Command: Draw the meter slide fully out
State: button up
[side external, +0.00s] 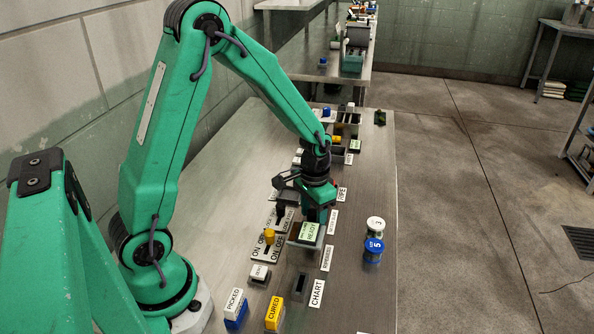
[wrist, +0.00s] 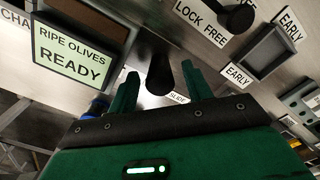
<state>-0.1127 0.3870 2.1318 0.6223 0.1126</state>
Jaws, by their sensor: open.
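In the wrist view, a dark post-like handle (wrist: 160,76) stands between the two green fingers of my gripper (wrist: 159,69). A small white SLIDE label (wrist: 179,98) lies just beside it, partly covered by a finger. The fingers are apart, with gaps visible on both sides of the handle, so nothing is gripped. In the side view, my gripper (side external: 318,208) points down over the bench, just behind the READY display (side external: 309,231). The handle and the slide's body are hidden or too small to make out there.
The display also shows left in the wrist view (wrist: 75,55). A LOCK FREE plate (wrist: 201,22) with a dark knob (wrist: 237,18) and a grey EARLY bin (wrist: 268,54) lie to the right. Two stacked-looking cans (side external: 374,249) stand near the bench's right edge.

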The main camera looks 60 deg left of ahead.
jog(key=shift+f, duration=0.1)
jog(key=shift+c, duration=0.4)
grip_shut()
jog(key=shift+w+a, duration=3.75)
jog(key=shift+w, duration=0.05)
jog(key=shift+c, duration=0.6)
grip_release()
jog(key=shift+a, duration=0.1)
jog(key=shift+o, duration=1)
jog(key=shift+s, duration=0.1)
notch_tip(320, 180, up, 8)
